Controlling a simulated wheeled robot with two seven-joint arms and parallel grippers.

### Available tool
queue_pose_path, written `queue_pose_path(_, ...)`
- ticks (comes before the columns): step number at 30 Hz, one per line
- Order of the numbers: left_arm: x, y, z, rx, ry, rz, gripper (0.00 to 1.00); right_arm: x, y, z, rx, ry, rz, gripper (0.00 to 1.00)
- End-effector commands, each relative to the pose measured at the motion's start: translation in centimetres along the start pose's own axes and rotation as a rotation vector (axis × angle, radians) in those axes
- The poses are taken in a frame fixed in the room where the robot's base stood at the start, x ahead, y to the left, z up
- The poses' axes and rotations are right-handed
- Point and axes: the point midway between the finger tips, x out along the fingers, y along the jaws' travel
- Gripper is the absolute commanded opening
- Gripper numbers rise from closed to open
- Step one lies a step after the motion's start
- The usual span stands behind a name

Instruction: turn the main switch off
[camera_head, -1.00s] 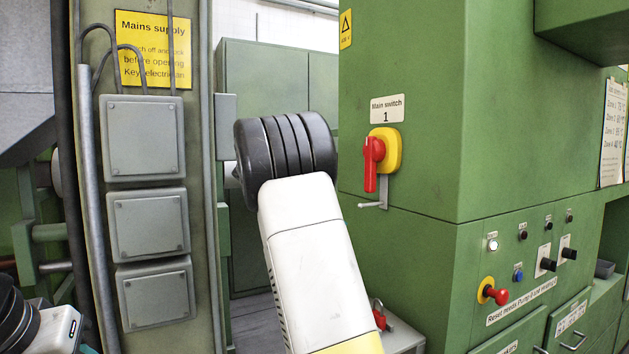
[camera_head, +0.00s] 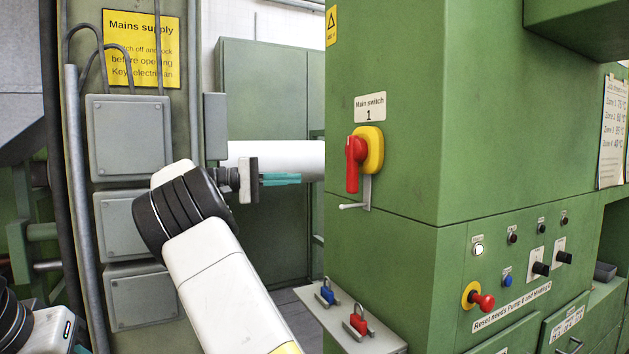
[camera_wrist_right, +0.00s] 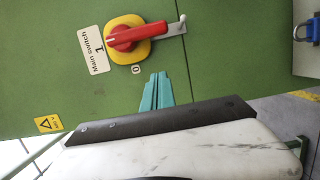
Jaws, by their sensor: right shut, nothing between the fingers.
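The main switch is a red handle (camera_head: 352,165) on a yellow plate (camera_head: 374,150), on the green cabinet's front. The handle points down, towards a small metal bracket (camera_head: 366,192). In the right wrist view the red handle (camera_wrist_right: 138,35) lies across the yellow plate (camera_wrist_right: 125,52), with the "1" label at one end and a "0" mark (camera_wrist_right: 136,69) at the side nearer my fingers. My right gripper (camera_head: 298,179) is left of the switch, apart from it. Its teal fingers (camera_wrist_right: 163,76) are shut and empty. My left gripper is not in view.
A ledge (camera_head: 388,345) below holds a blue padlock (camera_head: 327,293) and a red padlock (camera_head: 358,321). Control buttons and a red knob (camera_head: 484,302) are at right. Grey boxes (camera_head: 128,135) stand at left. The space before the switch is free.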

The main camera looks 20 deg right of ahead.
Motion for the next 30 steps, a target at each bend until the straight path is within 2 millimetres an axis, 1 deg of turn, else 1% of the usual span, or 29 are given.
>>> queue_pose_path(5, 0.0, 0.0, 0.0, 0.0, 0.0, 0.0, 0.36, 0.1, 0.0, 0.0, -0.001, 0.0, -0.002, 0.0)
queue_pose_path(8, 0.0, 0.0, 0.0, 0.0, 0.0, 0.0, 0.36, 0.6, 0.0, 0.0, -0.001, -0.001, -0.002, 0.0)
queue_pose_path(11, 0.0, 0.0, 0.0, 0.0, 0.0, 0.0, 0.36, 1.7, 0.0, 0.0, -0.002, -0.002, -0.003, 0.0)
queue_pose_path(14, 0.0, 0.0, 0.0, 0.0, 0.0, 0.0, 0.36, 3.5, 0.0, 0.1, -0.002, -0.002, -0.003, 0.0)
queue_pose_path(21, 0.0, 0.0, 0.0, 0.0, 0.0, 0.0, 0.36, 8.8, 0.0, 0.1, -0.001, -0.002, -0.004, 0.0)
queue_pose_path(23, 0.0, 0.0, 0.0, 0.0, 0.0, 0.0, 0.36, 10.1, -0.1, 0.1, -0.003, -0.003, -0.003, 0.0)
queue_pose_path(24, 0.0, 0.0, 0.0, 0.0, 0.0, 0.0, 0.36, 10.4, -0.1, 0.3, -0.002, 0.0, -0.005, 0.0)
queue_pose_path(27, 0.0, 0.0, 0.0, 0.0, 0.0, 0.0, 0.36, 10.5, -0.1, 1.8, -0.003, 0.003, -0.005, 0.0)
queue_pose_path(30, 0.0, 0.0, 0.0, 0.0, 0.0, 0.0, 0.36, 10.8, -0.1, 2.9, -0.002, 0.002, -0.005, 0.0)
